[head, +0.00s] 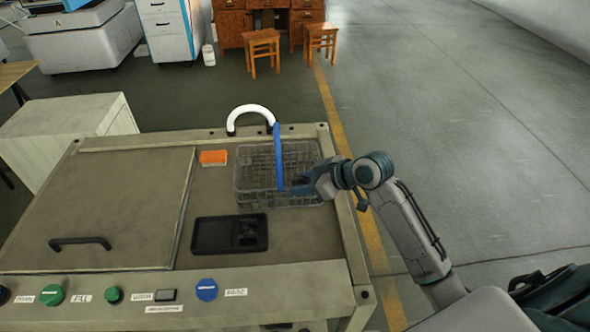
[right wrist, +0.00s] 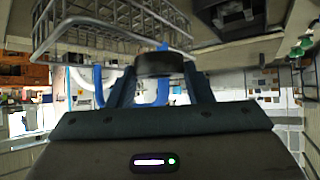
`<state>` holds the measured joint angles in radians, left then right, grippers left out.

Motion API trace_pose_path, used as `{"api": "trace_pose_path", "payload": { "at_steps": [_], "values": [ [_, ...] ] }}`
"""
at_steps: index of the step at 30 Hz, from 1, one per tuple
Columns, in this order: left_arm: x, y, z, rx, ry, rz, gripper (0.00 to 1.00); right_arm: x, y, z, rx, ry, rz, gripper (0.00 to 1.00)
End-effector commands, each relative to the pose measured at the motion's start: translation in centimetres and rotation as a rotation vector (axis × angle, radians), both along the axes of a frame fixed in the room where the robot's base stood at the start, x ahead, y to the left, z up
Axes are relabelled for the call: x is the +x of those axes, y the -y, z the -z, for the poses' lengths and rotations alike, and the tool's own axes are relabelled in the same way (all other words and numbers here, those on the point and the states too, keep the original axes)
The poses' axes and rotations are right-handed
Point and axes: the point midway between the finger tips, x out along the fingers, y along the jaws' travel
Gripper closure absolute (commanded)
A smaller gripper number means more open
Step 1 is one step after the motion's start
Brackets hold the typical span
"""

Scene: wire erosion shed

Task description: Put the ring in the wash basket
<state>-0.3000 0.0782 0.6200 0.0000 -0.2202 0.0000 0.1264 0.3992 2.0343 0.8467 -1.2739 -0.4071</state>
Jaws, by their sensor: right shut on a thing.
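The wash basket (head: 246,196) is a grey wire basket with a blue arched handle (head: 278,155), standing at the right of the bench top. Its wire side also shows at the top of the right wrist view (right wrist: 60,35). My right gripper (head: 300,187) comes in from the right, over the basket's right front part and close to the handle. In the right wrist view my gripper (right wrist: 160,76) is shut on a dark, short round piece, which I take for the ring (right wrist: 160,65). The ring's height over the basket is hard to tell. My left gripper is not in view.
A black tray (head: 205,236) with small compartments lies in front of the basket. An orange block (head: 213,157) lies to its left, and a white arched pipe (head: 250,109) stands behind. A large lid with a black handle (head: 80,242) covers the bench's left.

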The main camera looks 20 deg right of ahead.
Motion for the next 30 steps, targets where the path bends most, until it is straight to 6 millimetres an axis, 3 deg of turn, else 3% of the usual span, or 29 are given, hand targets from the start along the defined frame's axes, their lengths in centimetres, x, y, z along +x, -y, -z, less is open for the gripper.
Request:
{"api": "trace_pose_path", "payload": {
  "at_steps": [1, 9, 15, 20, 25, 30],
  "values": [
    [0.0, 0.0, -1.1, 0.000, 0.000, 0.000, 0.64, 1.4, 0.6, -0.5, 0.001, -0.001, 0.003, 0.84],
    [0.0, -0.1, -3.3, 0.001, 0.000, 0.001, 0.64, 7.5, 3.2, 0.1, 0.002, -0.001, 0.002, 0.84],
    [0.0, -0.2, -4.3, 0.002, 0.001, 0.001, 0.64, 10.6, 4.6, 0.7, 0.002, 0.001, 0.000, 0.84],
    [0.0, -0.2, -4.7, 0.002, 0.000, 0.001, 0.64, 11.4, 4.9, 1.1, 0.002, 0.000, -0.002, 0.84],
    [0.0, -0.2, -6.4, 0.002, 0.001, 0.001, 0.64, 11.4, 4.9, 3.1, 0.002, -0.003, 0.000, 0.84],
    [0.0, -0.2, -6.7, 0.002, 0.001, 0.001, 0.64, 11.4, 4.9, 4.6, 0.000, 0.000, -0.001, 0.84]
  ]
}}
